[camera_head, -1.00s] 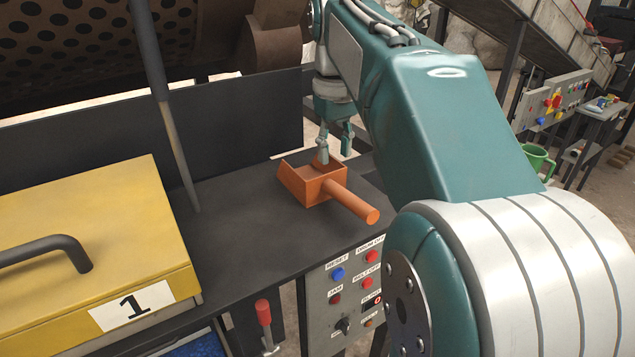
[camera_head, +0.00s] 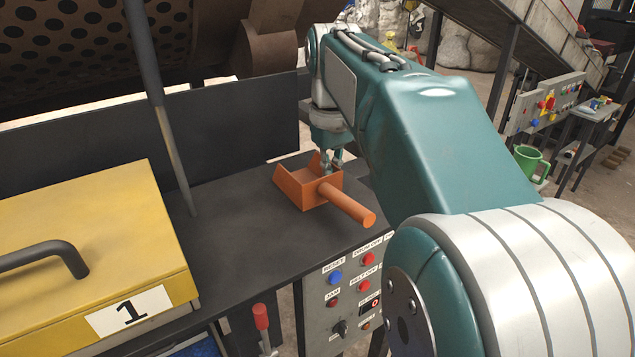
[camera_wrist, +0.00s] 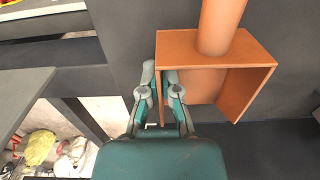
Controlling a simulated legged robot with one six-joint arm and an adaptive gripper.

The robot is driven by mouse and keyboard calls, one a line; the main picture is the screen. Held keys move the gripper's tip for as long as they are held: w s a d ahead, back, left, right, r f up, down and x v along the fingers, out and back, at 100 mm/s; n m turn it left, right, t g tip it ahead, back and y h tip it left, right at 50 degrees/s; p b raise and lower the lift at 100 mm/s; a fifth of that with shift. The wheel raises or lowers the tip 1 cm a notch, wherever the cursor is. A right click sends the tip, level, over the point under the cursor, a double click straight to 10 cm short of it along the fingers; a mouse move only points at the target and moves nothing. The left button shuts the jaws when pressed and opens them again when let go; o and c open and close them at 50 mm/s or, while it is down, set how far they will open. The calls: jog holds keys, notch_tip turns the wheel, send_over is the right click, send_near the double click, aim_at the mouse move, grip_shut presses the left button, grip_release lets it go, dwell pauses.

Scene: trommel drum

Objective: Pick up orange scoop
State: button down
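The orange scoop (camera_head: 306,188) rests on the dark bench top, with its handle pointing toward the lower right in the head view. My gripper (camera_head: 331,164) is down at the scoop's far right side. In the wrist view, the scoop (camera_wrist: 236,84) lies ahead of my gripper (camera_wrist: 160,75), with the handle running up. One finger is outside the scoop's side wall and the other is on the inner side, with the wall between them. The fingers look close together around this wall. I cannot tell whether both press on it.
The dark bench top (camera_head: 235,215) is clear around the scoop. A yellow box with the number 1 (camera_head: 90,250) stands at the left. A grey post (camera_head: 165,115) rises beside it. A button panel (camera_head: 342,300) is below the front edge.

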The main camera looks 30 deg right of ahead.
jog(key=r, duration=0.4)
jog(key=shift+s+a, duration=0.15)
jog(key=shift+s, duration=0.1)
jog(key=s+a+r, duration=0.6)
jog(key=s+r, duration=0.3)
jog(key=s, duration=0.3)
jog(key=shift+a, duration=0.1)
